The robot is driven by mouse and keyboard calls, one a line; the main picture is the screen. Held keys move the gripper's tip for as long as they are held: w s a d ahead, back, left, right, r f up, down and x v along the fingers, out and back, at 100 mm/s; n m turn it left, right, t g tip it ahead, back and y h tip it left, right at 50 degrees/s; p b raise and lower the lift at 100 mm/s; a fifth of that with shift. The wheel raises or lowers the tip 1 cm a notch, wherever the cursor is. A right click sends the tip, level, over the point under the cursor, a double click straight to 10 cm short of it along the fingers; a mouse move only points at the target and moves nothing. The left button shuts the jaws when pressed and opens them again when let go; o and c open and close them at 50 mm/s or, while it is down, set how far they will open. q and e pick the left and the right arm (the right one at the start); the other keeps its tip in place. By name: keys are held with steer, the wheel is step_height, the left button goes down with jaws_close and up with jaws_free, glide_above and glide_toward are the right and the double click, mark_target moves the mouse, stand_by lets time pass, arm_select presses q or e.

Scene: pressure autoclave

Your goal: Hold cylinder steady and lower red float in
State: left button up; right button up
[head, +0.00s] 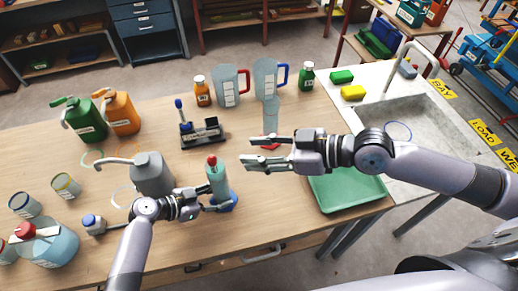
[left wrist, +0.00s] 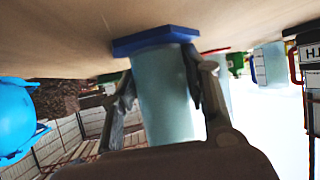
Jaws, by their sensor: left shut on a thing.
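A pale teal cylinder (head: 217,180) on a blue base (head: 229,205) stands upright near the front of the table. My left gripper (head: 212,203) is shut around its lower part. In the left wrist view, which is upside down, the cylinder (left wrist: 163,100) is between the two fingers and its blue base (left wrist: 155,41) rests on the table. The red float (head: 212,160) shows at the cylinder's top; how deep it sits is unclear. My right gripper (head: 252,151) is open, with nothing visible between its fingers, to the right of and behind the float, apart from it.
A second clear cylinder (head: 271,115) with a red base stands behind my right gripper. A grey jug (head: 152,174) stands left of the held cylinder. A green tray (head: 345,192) lies to the right. Pitchers (head: 229,87), bottles and a black stand (head: 203,133) occupy the back.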

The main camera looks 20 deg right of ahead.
stand_by(0.3)
arm_select(q)
steer(key=o, duration=0.9)
steer(key=shift+o, duration=0.2)
steer(key=v, duration=1.2)
steer(key=shift+a+f, duration=0.1)
steer(key=shift+a, duration=0.05)
